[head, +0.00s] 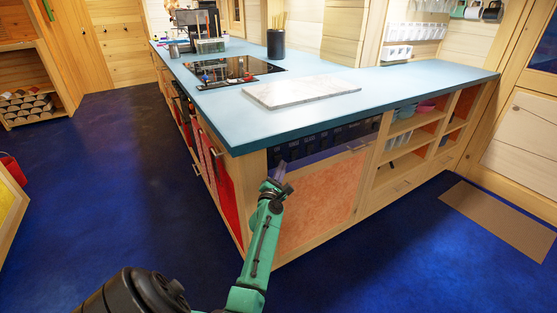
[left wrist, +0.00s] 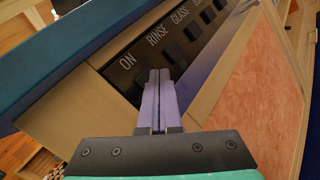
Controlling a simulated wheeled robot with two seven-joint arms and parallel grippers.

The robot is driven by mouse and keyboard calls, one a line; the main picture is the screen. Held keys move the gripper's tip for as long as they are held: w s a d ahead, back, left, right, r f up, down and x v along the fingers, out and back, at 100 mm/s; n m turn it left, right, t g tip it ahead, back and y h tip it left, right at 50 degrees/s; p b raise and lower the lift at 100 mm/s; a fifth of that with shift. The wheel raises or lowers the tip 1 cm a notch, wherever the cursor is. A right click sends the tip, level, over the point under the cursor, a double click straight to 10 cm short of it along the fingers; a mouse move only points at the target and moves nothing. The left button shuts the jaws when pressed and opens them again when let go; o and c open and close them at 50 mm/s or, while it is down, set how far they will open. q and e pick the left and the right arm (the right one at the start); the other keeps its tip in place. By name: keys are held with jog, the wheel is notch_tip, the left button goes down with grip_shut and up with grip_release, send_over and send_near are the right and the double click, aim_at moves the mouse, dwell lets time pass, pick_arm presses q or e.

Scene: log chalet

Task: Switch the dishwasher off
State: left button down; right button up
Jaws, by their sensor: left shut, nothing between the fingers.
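The dishwasher (head: 318,205) is built into the end of the counter, with an orange front panel and a dark control strip (head: 325,140) above it under the worktop. In the left wrist view the control strip (left wrist: 190,42) carries the words ON, RINSE and GLASS, with dark buttons below them. My left gripper (head: 281,168) is shut and empty. In the left wrist view its purple fingers (left wrist: 160,75) point at the strip near the ON end and hide part of it. I cannot tell whether they touch a button. My right gripper is not in view.
The blue worktop (head: 430,75) overhangs the strip. On it are a marble board (head: 301,91) and a black hob (head: 233,72). Open shelves (head: 403,145) stand to the right. A brown mat (head: 500,218) lies on the clear blue floor (head: 120,170).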

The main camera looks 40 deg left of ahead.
pick_arm(q)
jog(key=shift+d, duration=0.1)
jog(key=d, duration=0.2)
jog(key=s+d+p, duration=0.1)
jog(key=d, duration=0.2)
jog(key=shift+s+d+p, duration=0.3)
jog(key=shift+s+p, duration=0.05)
